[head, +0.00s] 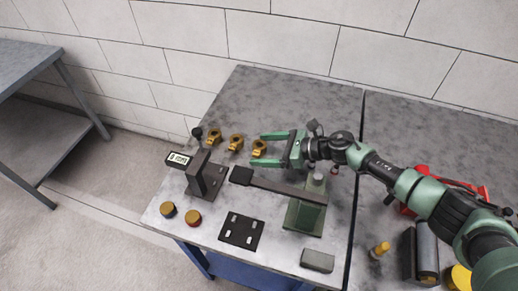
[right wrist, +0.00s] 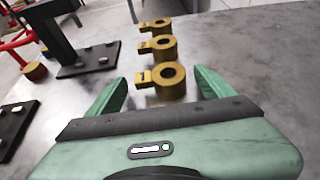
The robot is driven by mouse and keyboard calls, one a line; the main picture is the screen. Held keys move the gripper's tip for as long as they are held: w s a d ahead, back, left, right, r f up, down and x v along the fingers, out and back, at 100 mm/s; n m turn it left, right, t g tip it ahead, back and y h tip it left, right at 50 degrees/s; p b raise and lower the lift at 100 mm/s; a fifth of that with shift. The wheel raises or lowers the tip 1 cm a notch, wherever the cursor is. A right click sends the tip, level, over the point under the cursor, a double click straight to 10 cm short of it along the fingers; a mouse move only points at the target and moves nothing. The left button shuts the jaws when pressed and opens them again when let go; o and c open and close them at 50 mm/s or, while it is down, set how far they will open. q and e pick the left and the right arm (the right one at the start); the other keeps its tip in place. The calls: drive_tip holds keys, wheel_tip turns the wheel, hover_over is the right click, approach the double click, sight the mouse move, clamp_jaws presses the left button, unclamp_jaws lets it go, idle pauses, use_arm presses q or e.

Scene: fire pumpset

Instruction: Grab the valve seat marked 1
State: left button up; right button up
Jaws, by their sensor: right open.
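Three brass valve seats, each a ring with a small tab, stand in a row on the grey table: the nearest to my gripper (head: 259,148), the middle one (head: 236,142) and the far one (head: 214,136). They also show in the right wrist view as the nearest seat (right wrist: 171,82), the middle seat (right wrist: 165,47) and the far seat (right wrist: 160,24). No number is readable on them. My right gripper (head: 259,149) is open, its green fingers on either side of the nearest seat, not visibly closed on it. My left gripper is out of view.
A long dark bar on a green stand (head: 306,212) lies in front of my gripper. A black plate (head: 241,231) and two round caps are near the front edge. Red parts are at the right.

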drive_tip(key=shift+d, duration=0.1)
drive_tip(key=c, duration=1.5)
drive_tip(key=shift+c, duration=1.4)
drive_tip(key=shift+r, duration=0.15)
